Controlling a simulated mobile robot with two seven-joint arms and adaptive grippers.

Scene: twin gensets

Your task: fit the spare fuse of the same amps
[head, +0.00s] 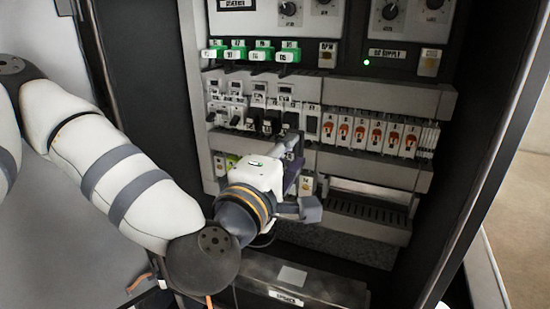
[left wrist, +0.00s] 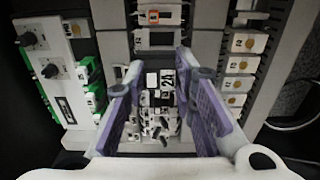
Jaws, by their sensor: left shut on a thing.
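My left gripper (head: 294,166) reaches into the open cabinet at the rows of rail-mounted modules. In the left wrist view its two purple fingers (left wrist: 158,74) stand either side of a small white and dark module (left wrist: 153,79), with a label beside it that seems to read 24. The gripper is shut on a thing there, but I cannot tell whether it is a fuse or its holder. A row of white holders with orange-red fronts (head: 376,134) sits to the right; one orange front shows in the left wrist view (left wrist: 153,17). Fuse ratings are too small to read. My right gripper is not in view.
Green connectors (head: 253,54) line the top left, with knobs (head: 288,8) above. Grey wire ducts (head: 390,97) run between the rows. A lit green lamp (head: 366,62) is on the upper panel. White blocks with tan discs (left wrist: 238,64) show beside my fingers. An empty slotted duct (head: 366,211) lies lower right.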

